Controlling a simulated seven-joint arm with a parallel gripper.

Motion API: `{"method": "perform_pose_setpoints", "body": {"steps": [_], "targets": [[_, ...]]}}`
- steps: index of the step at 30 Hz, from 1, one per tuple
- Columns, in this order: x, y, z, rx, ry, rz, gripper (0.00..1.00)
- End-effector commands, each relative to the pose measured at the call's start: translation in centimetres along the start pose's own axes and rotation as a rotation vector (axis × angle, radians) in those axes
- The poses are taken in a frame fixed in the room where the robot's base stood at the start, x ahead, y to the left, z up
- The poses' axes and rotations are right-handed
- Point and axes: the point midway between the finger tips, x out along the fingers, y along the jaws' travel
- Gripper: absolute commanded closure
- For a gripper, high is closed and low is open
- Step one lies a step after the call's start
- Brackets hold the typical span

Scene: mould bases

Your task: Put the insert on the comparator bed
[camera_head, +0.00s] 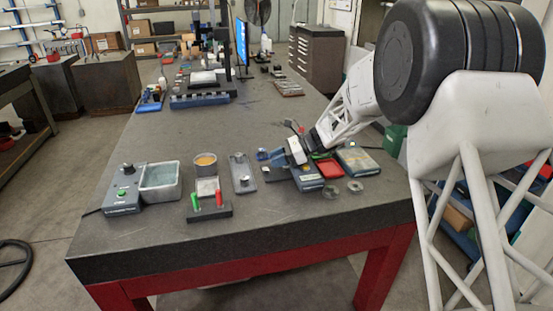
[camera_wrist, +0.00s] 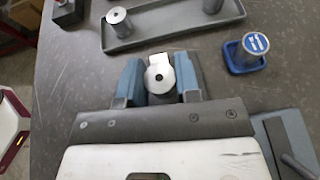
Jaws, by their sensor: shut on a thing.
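In the wrist view the insert (camera_wrist: 160,76), a small bright metal piece with a round holed end and a flat tab, sits between the two blue fingers of my gripper (camera_wrist: 158,82). The gripper is shut on it. In the head view my gripper (camera_head: 279,160) is low over the right part of the bench; the insert is too small to make out there. I cannot tell for certain which thing is the comparator bed. A blue-grey plate with a dark strip (camera_wrist: 275,140) shows partly at the lower right of the wrist view, behind the gripper body.
A grey tray (camera_wrist: 175,36) with metal cylinders lies beyond the fingertips, and a small blue holder (camera_wrist: 232,62) with a cylinder stands to the right.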

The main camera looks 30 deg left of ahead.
Motion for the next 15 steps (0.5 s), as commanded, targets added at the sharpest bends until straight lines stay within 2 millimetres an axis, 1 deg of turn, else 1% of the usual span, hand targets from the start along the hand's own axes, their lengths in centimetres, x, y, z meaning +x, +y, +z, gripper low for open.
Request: {"method": "perform_pose_setpoints", "body": {"steps": [1,8,9,13,14,15], "targets": [[1.09,0.49,-2.64,0.028,0.004,0.009,1.00],[1.12,0.56,-2.74,0.028,0.005,0.009,1.00],[1.13,0.57,-2.76,0.029,0.005,0.009,0.63],[1.13,0.60,-2.78,0.029,0.006,0.009,0.44],[1.13,0.60,-2.78,0.029,0.006,0.009,0.40],[1.13,0.60,-2.78,0.029,0.006,0.009,0.40]]}}
